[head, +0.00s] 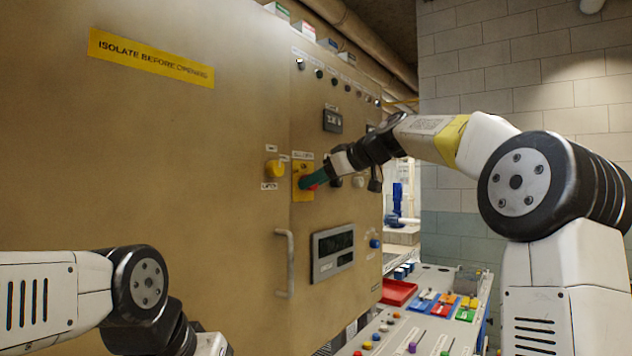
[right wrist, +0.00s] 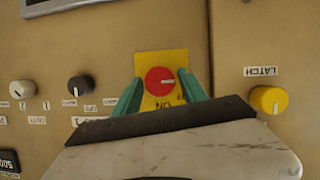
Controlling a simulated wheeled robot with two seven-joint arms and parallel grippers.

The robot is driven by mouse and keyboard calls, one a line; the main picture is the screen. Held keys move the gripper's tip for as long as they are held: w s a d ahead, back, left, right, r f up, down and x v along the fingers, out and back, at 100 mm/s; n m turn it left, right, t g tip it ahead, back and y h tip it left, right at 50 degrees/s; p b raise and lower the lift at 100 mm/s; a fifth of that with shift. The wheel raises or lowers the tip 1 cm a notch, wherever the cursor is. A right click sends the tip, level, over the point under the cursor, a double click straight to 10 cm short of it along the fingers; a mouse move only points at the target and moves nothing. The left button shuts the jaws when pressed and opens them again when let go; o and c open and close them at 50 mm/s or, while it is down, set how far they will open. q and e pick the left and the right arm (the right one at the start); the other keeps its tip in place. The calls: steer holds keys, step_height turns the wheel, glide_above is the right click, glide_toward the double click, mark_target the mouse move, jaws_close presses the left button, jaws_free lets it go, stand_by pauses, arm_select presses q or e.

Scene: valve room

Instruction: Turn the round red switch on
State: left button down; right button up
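The round red switch (right wrist: 160,81) sits on a yellow plate (right wrist: 173,60) on the tan cabinet. In the right wrist view, which is upside down, its white mark points right, and an upside-down label, seemingly "ON", shows below it. My right gripper (right wrist: 160,77) has its two green fingers on either side of the switch, with a small gap showing on each side. In the head view, my right gripper (head: 310,182) hides most of the switch; the yellow plate (head: 302,168) shows around it. My left arm is at the lower left; its gripper is not visible.
A yellow LATCH knob (head: 274,168) is left of the switch. A black knob (right wrist: 80,86) and a white knob (right wrist: 22,88) are on its other side. A door handle (head: 287,263) sticks out below. A console (head: 425,325) stands at the lower right.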

jaws_close()
steer(key=shift+m, duration=0.3)
steer(key=m+g+y, duration=0.1)
steer(key=m+y, duration=0.1)
steer(key=m, duration=0.2)
steer(key=m+g+y, duration=0.2)
steer(key=m, duration=0.2)
steer(key=m+g+y, duration=0.1)
steer(key=m+y, duration=0.1)
steer(key=m, duration=0.2)
steer(key=shift+w+d+f+g, duration=0.25)
steer(key=shift+w+g, duration=0.1)
steer(key=shift+g, duration=0.05)
steer(key=shift+m, duration=0.3)
stand_by(0.3)
steer(key=shift+o, duration=2)
jaws_free()
